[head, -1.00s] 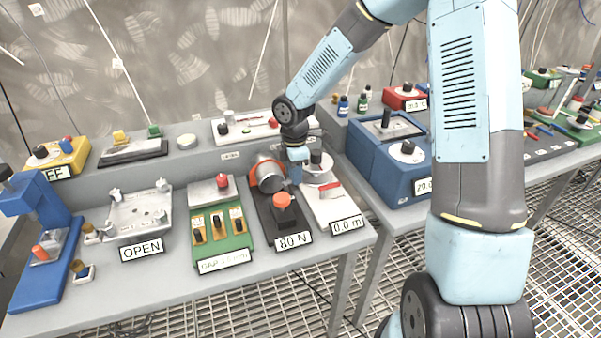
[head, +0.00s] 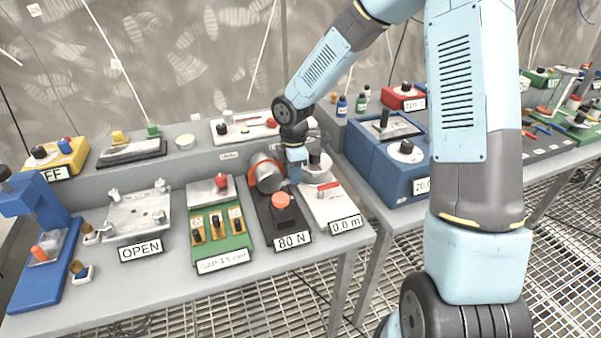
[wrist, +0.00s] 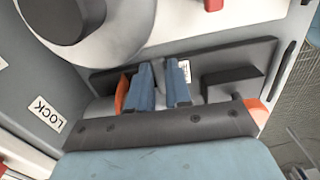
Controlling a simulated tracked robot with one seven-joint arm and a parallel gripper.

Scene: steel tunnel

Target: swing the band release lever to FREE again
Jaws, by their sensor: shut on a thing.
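My gripper (head: 295,178) points down at the dark 80 N device (head: 289,231), just right of its silver drum with an orange band (head: 266,174). In the wrist view its two blue fingers (wrist: 162,87) are close together over the device's dark base (wrist: 262,52), with a narrow gap between them. The fingers are shut on the band release lever, which they mostly hide. A LOCK label (wrist: 46,114) is at the left of the wrist view. I cannot make out a FREE label.
A white unit reading 0.0 m (head: 346,225) stands close on the right, with a red pointer and dark knob. A green gap panel (head: 222,254) stands on the left. A blue box (head: 385,165) is further right. Bare bench front (head: 200,285) is clear.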

